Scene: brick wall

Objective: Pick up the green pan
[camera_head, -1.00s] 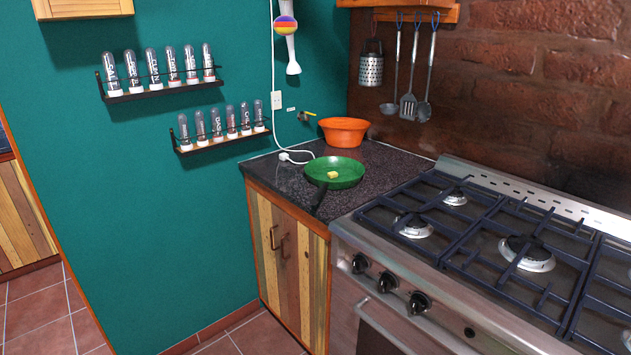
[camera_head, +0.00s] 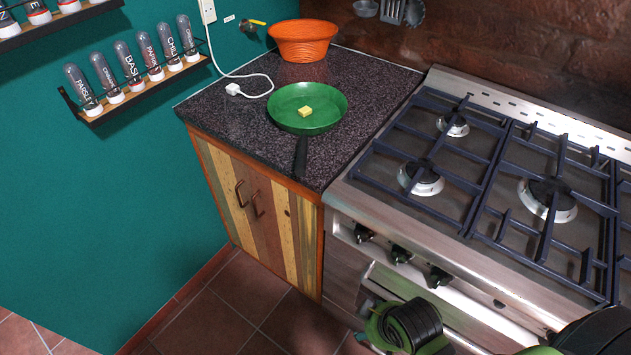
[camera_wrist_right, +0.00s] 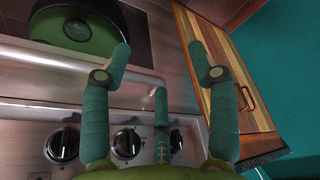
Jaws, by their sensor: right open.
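The green pan (camera_head: 307,108) sits on the dark speckled countertop left of the stove. Its black handle (camera_head: 301,157) points toward the counter's front edge. A small yellow block (camera_head: 305,112) lies in the pan. My right gripper (camera_wrist_right: 160,58) is open in the right wrist view, with nothing between its fingers. It is in front of the oven, with the control knobs and the wooden cabinet behind it. In the head view my right arm comes in at the bottom, lower than the pan and apart from it. My left gripper is not in view.
An orange bowl (camera_head: 304,41) stands behind the pan. A white plug and cord (camera_head: 236,88) lie left of it. The stove (camera_head: 470,170) with raised dark grates adjoins on the right. A spice shelf (camera_head: 140,82) hangs on the teal wall. The countertop around the handle is clear.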

